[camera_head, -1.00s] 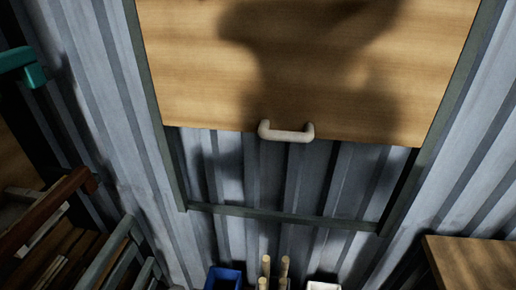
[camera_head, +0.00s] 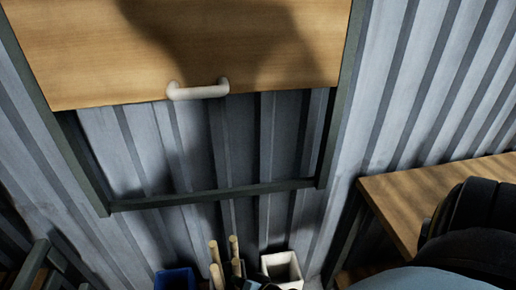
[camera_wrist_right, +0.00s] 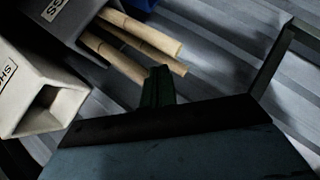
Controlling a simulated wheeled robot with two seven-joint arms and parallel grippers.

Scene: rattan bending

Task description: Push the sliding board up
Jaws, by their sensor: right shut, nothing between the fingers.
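The sliding board (camera_head: 185,45) is a wooden panel in a dark metal frame (camera_head: 215,195) on the corrugated wall. A pale handle (camera_head: 198,91) sits at its lower edge. Below that edge, a gap down to the frame's bottom bar shows the wall behind. The board's top is out of view. My right gripper (camera_wrist_right: 157,86) shows in the right wrist view as dark green fingers, shut and empty, close to the rattan sticks in the picture. In the head view my right arm is at the lower right, well away from the handle. My left gripper is out of view.
Rattan sticks (camera_head: 216,262) stand between a blue bin (camera_head: 175,279) and a white bin (camera_head: 283,268) below the frame. The white bin also shows in the right wrist view (camera_wrist_right: 38,95). A wooden table (camera_head: 405,200) stands at the right. The space before the board looks clear.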

